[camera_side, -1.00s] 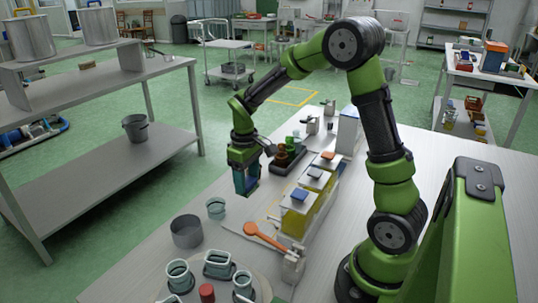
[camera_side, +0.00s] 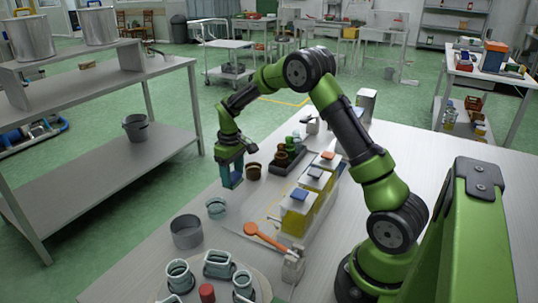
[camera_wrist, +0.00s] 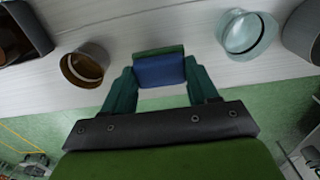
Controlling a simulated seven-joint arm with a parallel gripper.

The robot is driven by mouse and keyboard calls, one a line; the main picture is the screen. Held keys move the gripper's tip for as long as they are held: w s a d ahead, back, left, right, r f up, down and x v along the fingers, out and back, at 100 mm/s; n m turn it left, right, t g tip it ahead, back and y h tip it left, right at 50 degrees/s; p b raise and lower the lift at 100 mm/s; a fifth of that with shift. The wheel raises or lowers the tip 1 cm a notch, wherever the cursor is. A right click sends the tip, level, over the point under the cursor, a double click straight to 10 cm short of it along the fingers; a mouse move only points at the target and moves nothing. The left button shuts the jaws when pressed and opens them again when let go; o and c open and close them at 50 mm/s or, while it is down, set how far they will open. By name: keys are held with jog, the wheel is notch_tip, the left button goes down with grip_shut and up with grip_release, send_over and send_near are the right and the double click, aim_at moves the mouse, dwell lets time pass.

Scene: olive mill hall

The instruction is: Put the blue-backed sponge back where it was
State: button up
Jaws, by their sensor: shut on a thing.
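The blue-backed sponge (camera_wrist: 160,71) is held between the two teal fingers of my gripper (camera_wrist: 158,84) in the wrist view. Its blue face shows, with a dark green strip along its far edge. In the side view my gripper (camera_side: 231,176) hangs above the left edge of the table, with a blue patch of the sponge (camera_side: 236,170) between its fingers. In the wrist view the sponge is over the pale table near its edge, between a brown cup and a glass. I cannot tell the exact height of the sponge above the table.
A brown cup (camera_side: 253,171) and a glass (camera_side: 216,208) stand close to my gripper. A grey pot (camera_side: 186,231), a dark tray (camera_side: 285,161) with small bottles, yellow-filled containers (camera_side: 299,212) and an orange spoon (camera_side: 264,237) are on the table. Open floor lies left of the edge.

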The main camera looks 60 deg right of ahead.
aim_at(233, 175)
jog(key=shift+f, duration=1.6)
jog(key=shift+f, duration=0.1)
jog(key=o, duration=1)
notch_tip(233, 175, up, 12)
jog(key=shift+f, duration=0.1)
jog(key=s+a+r+t, duration=0.2)
jog(key=s+a+r, duration=0.2)
jog(key=a+r, duration=0.25)
jog(key=s+a+r+m+t, duration=0.1)
jog(key=s+a, duration=0.2)
jog(key=s, duration=0.3)
jog(key=s+a+r+m+t+y, duration=0.1)
jog(key=s+a+r+t, duration=0.1)
jog(key=s+a, duration=0.2)
jog(key=s+a+r+m+t+y, duration=0.1)
jog(key=s+a+m+t, duration=0.1)
jog(key=s, duration=0.7)
jog(key=shift+a+r, duration=0.25)
jog(key=shift+a, duration=0.65)
